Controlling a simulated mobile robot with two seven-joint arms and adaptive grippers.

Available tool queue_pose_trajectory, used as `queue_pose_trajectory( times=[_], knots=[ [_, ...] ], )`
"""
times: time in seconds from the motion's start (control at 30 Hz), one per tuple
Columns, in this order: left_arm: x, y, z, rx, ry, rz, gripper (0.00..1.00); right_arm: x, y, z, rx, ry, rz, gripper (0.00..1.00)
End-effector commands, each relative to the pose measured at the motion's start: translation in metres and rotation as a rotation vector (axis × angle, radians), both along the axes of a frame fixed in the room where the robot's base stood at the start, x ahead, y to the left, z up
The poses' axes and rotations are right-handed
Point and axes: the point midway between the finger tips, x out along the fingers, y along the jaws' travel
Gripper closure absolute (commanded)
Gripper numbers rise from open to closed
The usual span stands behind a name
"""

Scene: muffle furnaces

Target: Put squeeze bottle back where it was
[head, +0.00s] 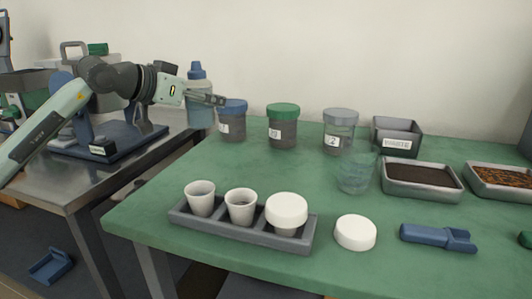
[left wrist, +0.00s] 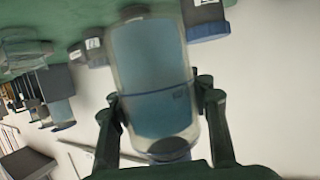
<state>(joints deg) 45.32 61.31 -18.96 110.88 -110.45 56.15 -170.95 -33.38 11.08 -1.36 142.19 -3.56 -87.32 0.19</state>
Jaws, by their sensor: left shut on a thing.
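The squeeze bottle (head: 199,115) is clear with blue liquid and a blue nozzle cap. In the head view it is upright at the back left corner of the green table. My left gripper (head: 207,99) reaches it from the left and is shut on its upper body. In the left wrist view the bottle (left wrist: 152,75) fills the space between the two fingers (left wrist: 160,115), seen upside down. I cannot tell whether its base touches the table. My right gripper is not in view.
Beside the bottle stand a blue-lidded jar (head: 232,122), a green-lidded jar (head: 282,130) and a grey-lidded jar (head: 340,132). A glass beaker (head: 356,175), a crucible rack (head: 245,230), a white lid (head: 355,233) and trays (head: 422,194) occupy the green table (head: 150,215). A steel bench (head: 60,180) stands left.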

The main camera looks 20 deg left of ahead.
Motion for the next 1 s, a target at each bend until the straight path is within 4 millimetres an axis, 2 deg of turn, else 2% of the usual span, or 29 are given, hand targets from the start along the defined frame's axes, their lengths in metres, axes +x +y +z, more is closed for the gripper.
queue_pose_trajectory(
  times=[0.2,0.4,0.5,0.67,0.87,1.0],
  knots=[
    [0.018,-0.044,-0.026,-0.006,0.002,-0.008,1.0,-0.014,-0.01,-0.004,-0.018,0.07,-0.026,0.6],
    [0.036,-0.082,-0.051,-0.007,0.002,-0.005,1.0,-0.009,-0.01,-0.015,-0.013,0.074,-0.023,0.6],
    [0.042,-0.094,-0.06,-0.005,0.001,-0.002,1.0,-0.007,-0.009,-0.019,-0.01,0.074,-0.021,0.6],
    [0.046,-0.102,-0.069,-0.002,0.001,-0.001,1.0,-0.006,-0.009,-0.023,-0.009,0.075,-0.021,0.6],
    [0.046,-0.102,-0.099,-0.004,0.005,-0.001,1.0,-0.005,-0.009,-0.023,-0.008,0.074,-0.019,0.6],
    [0.046,-0.102,-0.107,-0.002,0.0,-0.001,1.0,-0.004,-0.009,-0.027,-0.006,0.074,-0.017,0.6]
  ],
)
